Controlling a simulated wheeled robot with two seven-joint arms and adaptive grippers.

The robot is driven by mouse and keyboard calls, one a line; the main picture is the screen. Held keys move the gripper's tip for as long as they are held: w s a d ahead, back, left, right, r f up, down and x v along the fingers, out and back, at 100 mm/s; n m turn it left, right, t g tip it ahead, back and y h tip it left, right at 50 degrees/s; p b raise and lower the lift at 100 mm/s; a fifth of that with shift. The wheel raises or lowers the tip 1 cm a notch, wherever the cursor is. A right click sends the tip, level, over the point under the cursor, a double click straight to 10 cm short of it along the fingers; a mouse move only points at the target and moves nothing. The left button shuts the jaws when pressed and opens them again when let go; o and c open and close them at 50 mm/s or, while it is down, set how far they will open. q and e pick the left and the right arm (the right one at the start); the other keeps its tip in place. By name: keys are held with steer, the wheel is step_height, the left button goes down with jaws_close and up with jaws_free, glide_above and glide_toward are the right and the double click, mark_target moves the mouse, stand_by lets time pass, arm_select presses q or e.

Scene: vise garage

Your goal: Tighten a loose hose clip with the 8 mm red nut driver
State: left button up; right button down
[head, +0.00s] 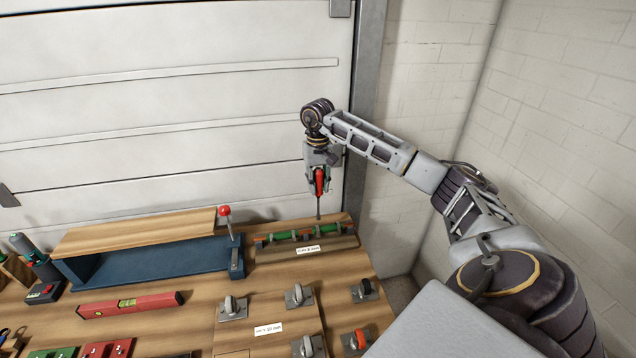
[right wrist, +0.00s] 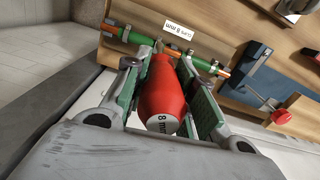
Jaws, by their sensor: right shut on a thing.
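My right gripper (head: 319,186) is shut on the red nut driver (head: 319,180), held upright with its shaft pointing down. In the right wrist view the driver's red handle (right wrist: 163,95), marked "8 mm", sits between the two green-padded fingers. The green hose (head: 305,234) with its clips lies on a wooden block (head: 290,250) at the back of the bench, and a label (head: 308,249) is in front of it. The driver's tip is over or at the hose; I cannot tell whether it touches a clip. My left gripper is not in view.
A blue vise (head: 150,262) with a red-knobbed lever (head: 225,212) stands left of the hose. A red spirit level (head: 130,304) lies in front of it. Several metal knobs on plates (head: 299,296) fill the front right. The garage door (head: 150,100) is close behind.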

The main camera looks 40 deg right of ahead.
mark_target(318, 197)
steer(key=shift+f+b, duration=1.35)
steer(key=shift+f, duration=0.9)
steer(key=n, duration=0.5)
steer(key=shift+f, duration=0.55)
steer(key=shift+f+b, duration=0.4)
steer(key=shift+b, duration=0.1)
stand_by(0.4)
